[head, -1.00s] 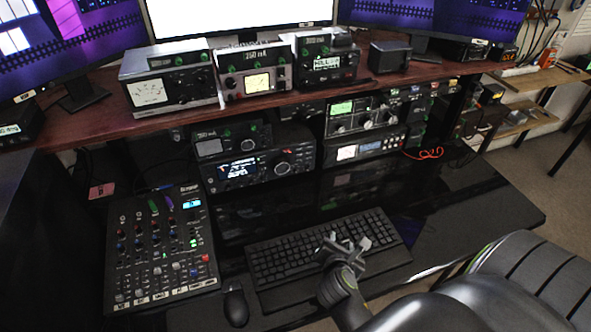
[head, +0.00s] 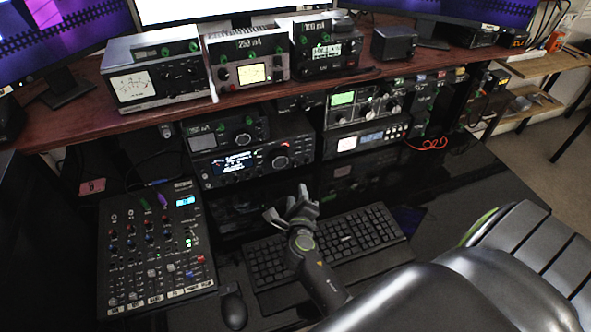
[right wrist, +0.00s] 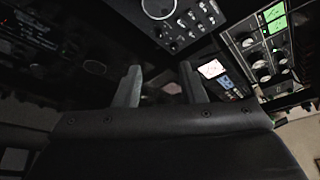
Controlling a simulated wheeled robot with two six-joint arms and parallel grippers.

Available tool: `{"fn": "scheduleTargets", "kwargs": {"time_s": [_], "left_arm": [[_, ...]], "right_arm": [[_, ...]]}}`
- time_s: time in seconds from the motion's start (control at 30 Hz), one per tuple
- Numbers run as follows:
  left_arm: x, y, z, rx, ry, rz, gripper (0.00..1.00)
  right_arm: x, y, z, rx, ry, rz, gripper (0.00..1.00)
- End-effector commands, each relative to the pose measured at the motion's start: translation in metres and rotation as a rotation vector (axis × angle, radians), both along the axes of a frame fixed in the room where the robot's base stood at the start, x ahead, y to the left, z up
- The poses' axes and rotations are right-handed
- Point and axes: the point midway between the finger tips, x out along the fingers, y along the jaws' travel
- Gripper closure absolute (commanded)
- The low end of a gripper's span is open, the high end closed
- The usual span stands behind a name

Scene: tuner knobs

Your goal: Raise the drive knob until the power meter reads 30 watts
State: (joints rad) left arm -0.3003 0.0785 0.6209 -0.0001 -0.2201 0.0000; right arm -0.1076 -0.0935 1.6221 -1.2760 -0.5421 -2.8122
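My right gripper (head: 288,203) is open and empty above the keyboard, in front of the radios. In the right wrist view its two fingers (right wrist: 160,84) stand apart with nothing between them. A black radio (head: 237,163) with a lit display and a large knob (head: 281,162) sits under the shelf; a large round knob (right wrist: 158,8) also shows at the top of the right wrist view. A white-faced meter (head: 131,86) and a lit yellowish meter (head: 251,73) are in boxes on the shelf. I cannot tell which knob is the drive or which meter reads power. My left gripper is not in view.
A mixer (head: 155,250) stands at the left, with a mouse (head: 233,308) beside it and a keyboard (head: 350,236) in front. The wooden shelf (head: 80,118) overhangs the radios. Another unit with a green display (head: 343,98) stands right. The black desk at right is mostly clear.

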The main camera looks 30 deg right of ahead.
Motion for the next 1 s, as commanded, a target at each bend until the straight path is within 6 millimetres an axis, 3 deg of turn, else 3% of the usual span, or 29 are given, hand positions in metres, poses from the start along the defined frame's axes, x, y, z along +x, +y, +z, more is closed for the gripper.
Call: {"fn": "scheduleTargets", "kwargs": {"time_s": [0.2, 0.5, 0.7, 1.0], "left_arm": [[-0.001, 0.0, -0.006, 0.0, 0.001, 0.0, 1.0], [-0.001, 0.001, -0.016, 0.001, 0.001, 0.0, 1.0], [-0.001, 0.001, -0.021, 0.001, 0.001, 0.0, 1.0], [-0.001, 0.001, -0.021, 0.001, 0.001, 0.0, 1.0]], "right_arm": [[0.042, -0.026, -0.011, -0.003, -0.001, 0.0, 0.63], [0.088, -0.055, -0.026, -0.001, -0.001, -0.002, 0.63], [0.106, -0.065, -0.031, 0.001, -0.002, -0.001, 0.63], [0.112, -0.069, -0.032, 0.003, -0.001, -0.001, 0.63]]}}
